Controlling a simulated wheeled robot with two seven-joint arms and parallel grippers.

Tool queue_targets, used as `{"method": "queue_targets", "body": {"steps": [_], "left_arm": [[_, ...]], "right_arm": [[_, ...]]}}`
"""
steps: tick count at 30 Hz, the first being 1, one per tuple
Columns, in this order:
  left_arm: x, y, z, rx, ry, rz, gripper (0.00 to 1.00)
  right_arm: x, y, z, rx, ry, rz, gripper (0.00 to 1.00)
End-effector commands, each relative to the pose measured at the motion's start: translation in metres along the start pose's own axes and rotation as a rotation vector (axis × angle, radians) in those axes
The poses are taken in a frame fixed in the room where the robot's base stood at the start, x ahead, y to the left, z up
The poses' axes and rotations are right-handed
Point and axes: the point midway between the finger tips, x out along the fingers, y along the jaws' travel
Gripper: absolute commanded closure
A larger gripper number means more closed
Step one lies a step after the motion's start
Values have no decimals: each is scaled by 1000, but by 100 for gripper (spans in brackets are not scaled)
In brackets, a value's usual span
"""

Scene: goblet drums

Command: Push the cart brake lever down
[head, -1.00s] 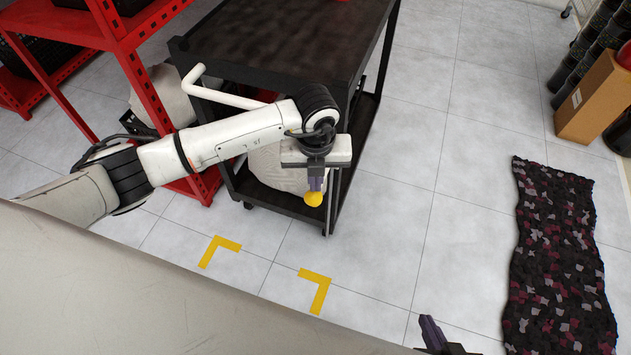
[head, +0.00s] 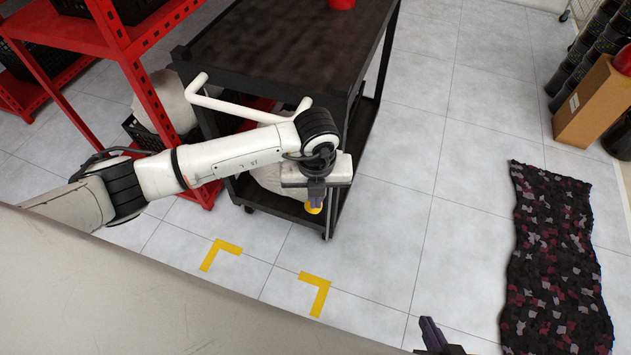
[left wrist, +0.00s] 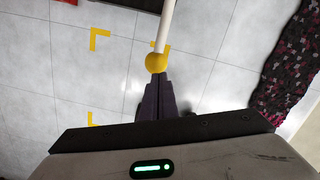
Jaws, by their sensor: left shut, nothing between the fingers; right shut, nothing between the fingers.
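The cart brake lever shows in the left wrist view as a pale rod (left wrist: 165,27) ending in a yellow ball knob (left wrist: 156,62). In the head view the yellow knob (head: 313,209) is partly hidden by my left gripper (head: 316,199), near the lower front corner of the black cart (head: 270,75). In the left wrist view my left gripper (left wrist: 157,80) is shut and empty, its fingertips right at the knob; contact is hard to confirm. My right gripper (head: 429,325) is shut and empty at the bottom edge of the head view, away from the cart.
A red shelf rack (head: 150,95) stands left of the cart. The cart's white handle (head: 230,108) lies behind my left arm. Yellow corner marks (head: 317,283) are on the floor. A dark patterned mat (head: 555,260) and a cardboard box (head: 590,103) are at right. Floor between is clear.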

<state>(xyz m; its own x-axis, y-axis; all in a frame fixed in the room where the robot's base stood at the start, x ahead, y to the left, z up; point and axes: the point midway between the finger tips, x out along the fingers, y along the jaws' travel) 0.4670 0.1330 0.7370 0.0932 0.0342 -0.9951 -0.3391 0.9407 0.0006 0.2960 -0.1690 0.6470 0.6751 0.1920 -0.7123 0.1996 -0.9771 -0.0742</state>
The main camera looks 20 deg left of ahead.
Motion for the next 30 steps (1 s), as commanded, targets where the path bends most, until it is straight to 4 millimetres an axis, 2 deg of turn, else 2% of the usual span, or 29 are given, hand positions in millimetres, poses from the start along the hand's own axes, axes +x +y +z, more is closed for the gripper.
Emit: {"method": "queue_targets", "body": {"steps": [5, 15, 19, 24, 30], "left_arm": [[-10, -1, 1, 1, -2, -3, 100], [-74, -1, 1, 1, -4, -3, 100], [-92, 0, 1, 0, -2, -1, 100], [-102, 0, 0, -1, 0, 1, 100], [-103, 0, 0, -1, 0, 1, 100]], "right_arm": [[0, 0, 1, 0, -1, 0, 100], [2, 0, 2, 0, -2, 0, 100], [2, 0, 3, 0, -2, 0, 100], [2, 0, 3, 0, -2, 0, 100], [2, 0, 3, 0, -2, 0, 100]]}}
